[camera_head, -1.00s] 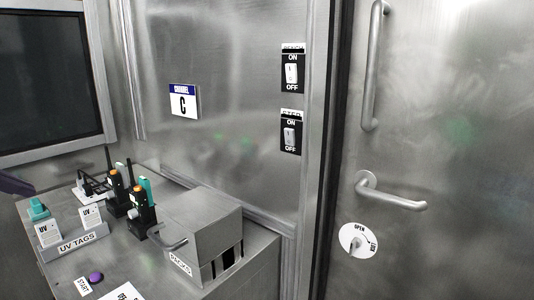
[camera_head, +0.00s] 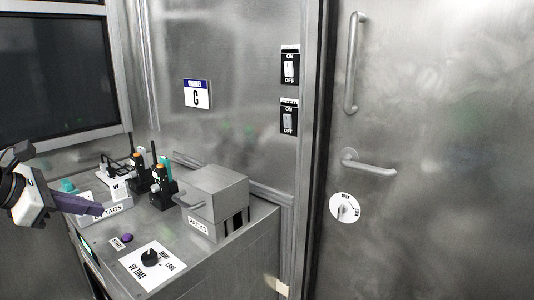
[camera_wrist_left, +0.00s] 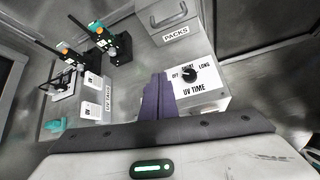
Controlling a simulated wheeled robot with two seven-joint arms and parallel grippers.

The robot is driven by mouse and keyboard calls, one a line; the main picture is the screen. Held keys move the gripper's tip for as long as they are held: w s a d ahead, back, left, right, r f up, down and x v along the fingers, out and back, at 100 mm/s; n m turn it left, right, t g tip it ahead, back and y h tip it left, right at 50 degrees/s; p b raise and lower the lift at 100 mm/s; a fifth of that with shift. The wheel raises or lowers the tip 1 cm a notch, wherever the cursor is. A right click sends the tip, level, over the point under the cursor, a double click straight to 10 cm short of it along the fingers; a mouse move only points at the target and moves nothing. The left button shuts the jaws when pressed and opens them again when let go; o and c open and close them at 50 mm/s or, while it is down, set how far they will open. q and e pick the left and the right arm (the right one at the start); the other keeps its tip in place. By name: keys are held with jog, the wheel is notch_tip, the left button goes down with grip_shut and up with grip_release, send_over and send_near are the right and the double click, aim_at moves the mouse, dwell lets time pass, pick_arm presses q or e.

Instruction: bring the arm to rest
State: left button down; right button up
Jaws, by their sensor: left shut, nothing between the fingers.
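My left gripper (camera_head: 92,207) comes in from the left in the head view, with purple fingers in front of the UV TAGS holder. In the left wrist view its fingers (camera_wrist_left: 158,97) are together and empty, pointing at the bench top beside the UV TIME dial. The fingers hide part of the UV TAGS label in the head view. My right gripper is not in view.
The metal bench holds the UV TAGS holder (camera_head: 113,211), black radios (camera_head: 162,190), a PACKS box (camera_head: 215,200), a purple START button (camera_head: 127,238) and a UV TIME dial (camera_head: 151,257). A door with a lever handle (camera_head: 368,165) stands at the right.

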pick_arm(q)
jog(key=s+d+f+n+t+h, duration=0.1)
jog(key=s+d+f+n+h, duration=0.2)
jog(key=d, duration=0.5)
jog(key=s+d+f+n+t+h, duration=0.1)
jog(key=d+f+n+h, duration=0.25)
jog(key=d+n, duration=0.35)
jog(key=s+d+f+n+t+h, duration=0.1)
jog(key=s+d+f+n+h, duration=0.2)
jog(key=d, duration=0.7)
jog(key=s+a+f+n+t+y, duration=0.1)
jog(key=s+f+n+y, duration=0.2)
jog(key=f+n, duration=0.35)
jog(key=s+a+f+n+t+y+p, duration=0.1)
jog(key=s+f+n+y, duration=0.15)
jog(key=f+n, duration=0.4)
jog(key=s+a+f+n+t+y, duration=0.1)
jog(key=s+f+n+y, duration=0.1)
jog(key=f+n+y, duration=0.45)
jog(key=s+f+n+g, duration=0.3)
jog(key=s+f+n, duration=0.2)
jog(key=s, duration=0.3)
jog(key=s+f+n+g, duration=0.3)
jog(key=s+f+n, duration=0.3)
jog(key=s, duration=0.3)
jog(key=shift+d+f, duration=0.25)
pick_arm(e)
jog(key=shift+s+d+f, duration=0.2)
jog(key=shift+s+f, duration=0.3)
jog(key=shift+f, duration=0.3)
